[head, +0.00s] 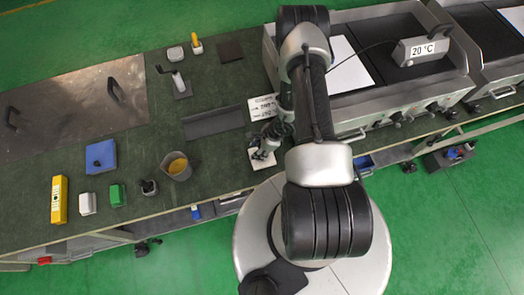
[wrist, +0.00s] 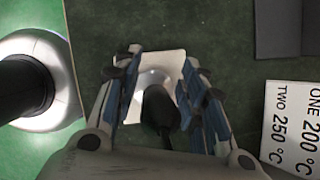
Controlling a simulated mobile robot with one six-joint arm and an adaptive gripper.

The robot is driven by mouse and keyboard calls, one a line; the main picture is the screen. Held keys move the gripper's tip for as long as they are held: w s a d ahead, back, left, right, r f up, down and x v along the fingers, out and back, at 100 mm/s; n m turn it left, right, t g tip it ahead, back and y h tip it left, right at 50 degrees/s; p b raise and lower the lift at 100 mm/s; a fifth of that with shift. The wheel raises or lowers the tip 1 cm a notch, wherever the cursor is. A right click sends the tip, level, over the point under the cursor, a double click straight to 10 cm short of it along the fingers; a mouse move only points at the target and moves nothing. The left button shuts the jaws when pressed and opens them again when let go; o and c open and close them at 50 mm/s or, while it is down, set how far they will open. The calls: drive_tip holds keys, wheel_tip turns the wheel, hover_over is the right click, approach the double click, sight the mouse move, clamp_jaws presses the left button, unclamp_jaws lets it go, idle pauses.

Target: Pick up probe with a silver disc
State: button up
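The probe shows in the wrist view as a black handle (wrist: 160,108) with a silver disc (wrist: 153,78) at its far end. The disc is over a white square plate (wrist: 170,60) on the dark green bench top. My gripper (wrist: 163,58) has its two blue-padded fingers apart, one on each side of the probe, with gaps between the pads and the handle. In the head view my gripper (head: 262,150) is low over the white plate (head: 263,162) near the bench's front edge. The probe is hard to make out there, behind my gripper.
A jug with yellow contents (head: 177,166) and a small dark pot (head: 148,187) stand further left. The heating unit (head: 358,122) is at right.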

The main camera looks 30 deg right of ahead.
clamp_jaws()
drive_tip(key=shift+r, duration=0.15)
idle(0.4)
